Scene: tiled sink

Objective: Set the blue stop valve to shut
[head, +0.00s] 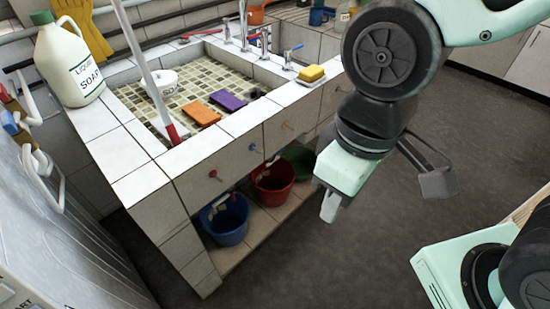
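Small coloured valve knobs sit in a row on the tiled front of the sink. The blue stop valve (252,147) is the middle one, between a red knob (213,174) and an orange knob (287,125). It is small here, and I cannot tell its turn position. My gripper (330,207) hangs in front of the sink, right of the blue valve and lower in the picture, apart from it. Its fingers point down and overlap in this view, so their opening is unclear. I see nothing held in it.
Blue (226,222) and red (272,187) buckets stand on the shelf below the knobs. The basin holds an orange sponge (201,114) and a purple one (228,100). A soap jug (70,62) stands on the left rim. The floor (330,265) before the sink is clear.

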